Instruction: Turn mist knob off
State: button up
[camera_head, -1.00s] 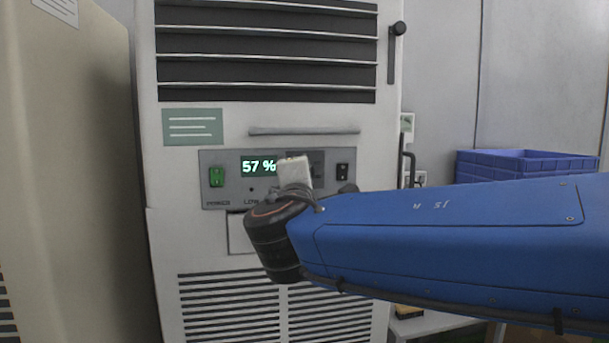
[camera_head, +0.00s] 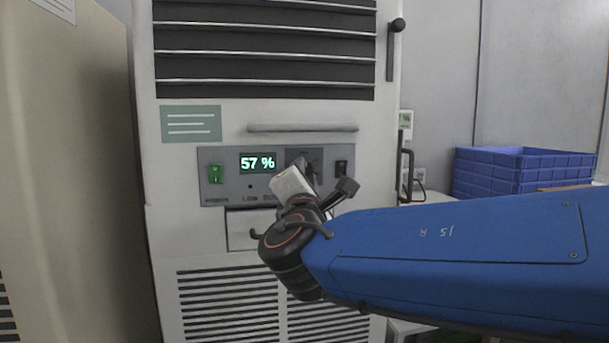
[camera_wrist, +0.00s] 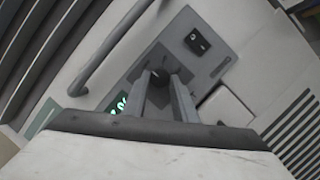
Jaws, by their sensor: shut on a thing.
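The mist knob (camera_wrist: 159,76) is a small dark knob on a grey plate of the control panel (camera_head: 230,185). In the wrist view it sits between the fingertips of my gripper (camera_wrist: 165,80), which is shut on it. In the head view my gripper (camera_head: 309,168) reaches the panel just right of the display, and my wrist hides most of the knob. The wrist view is strongly tilted against the panel. I cannot read the knob's pointer or its marks.
The panel has a lit green display (camera_head: 258,163) reading 57 %, a green power switch (camera_head: 215,174) at left and a black rocker switch (camera_head: 341,168) at right. A horizontal handle (camera_head: 302,128) sticks out above. A blue crate (camera_head: 520,174) stands at the right.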

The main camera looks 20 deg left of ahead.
jog(key=o, duration=1)
jog(key=shift+o, duration=0.2)
jog(key=v, duration=1.7)
jog(key=shift+s, duration=0.2)
